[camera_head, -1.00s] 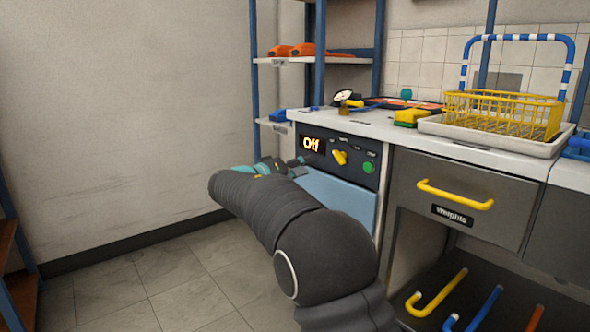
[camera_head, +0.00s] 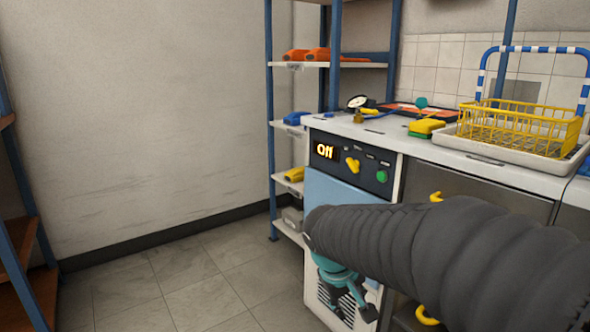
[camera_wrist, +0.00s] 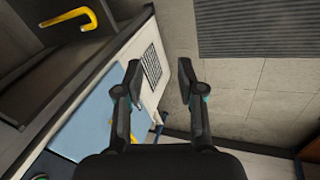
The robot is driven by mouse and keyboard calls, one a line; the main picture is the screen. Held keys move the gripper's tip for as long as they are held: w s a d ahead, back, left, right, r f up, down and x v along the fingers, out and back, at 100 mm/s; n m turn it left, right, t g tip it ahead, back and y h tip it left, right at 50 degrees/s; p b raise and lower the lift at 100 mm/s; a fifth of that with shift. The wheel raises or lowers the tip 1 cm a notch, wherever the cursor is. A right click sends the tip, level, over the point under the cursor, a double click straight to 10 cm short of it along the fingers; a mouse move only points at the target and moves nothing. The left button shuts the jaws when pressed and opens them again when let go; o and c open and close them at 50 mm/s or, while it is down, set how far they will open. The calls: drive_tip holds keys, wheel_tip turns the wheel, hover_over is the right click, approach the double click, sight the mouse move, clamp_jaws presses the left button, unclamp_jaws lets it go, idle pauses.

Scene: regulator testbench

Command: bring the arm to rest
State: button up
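My gripper (camera_wrist: 160,73) is open and empty in the wrist view, its two dark fingers apart with the floor and the testbench's white side panel behind them. In the head view my gripper (camera_head: 350,300) hangs low in front of the bench's lower front, partly hidden by my dark sleeved arm. The testbench panel (camera_head: 350,162) above it shows a lit "Off" display (camera_head: 325,151), a yellow knob (camera_head: 352,165) and a green button (camera_head: 382,176).
A blue-post shelf (camera_head: 271,130) stands behind left. Open floor (camera_head: 170,290) lies left. A yellow drawer handle (camera_wrist: 85,17) shows in the wrist view.

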drive_tip(key=s+d+r+m+t+y+p, duration=0.1)
drive_tip(key=s+r, duration=0.3)
drive_tip(key=s, duration=0.5)
drive_tip(key=s+d+r+m+t+y+p, duration=0.1)
drive_tip(key=s+d+r+m+y+p, duration=0.1)
drive_tip(key=s, duration=0.6)
wheel_tip(320, 180, up, 3)
drive_tip(key=shift+s+d+m+t+p, duration=0.4)
drive_tip(key=shift+d+m+p, duration=0.45)
drive_tip(key=shift+p, duration=0.25)
drive_tip(key=shift+d, duration=0.1)
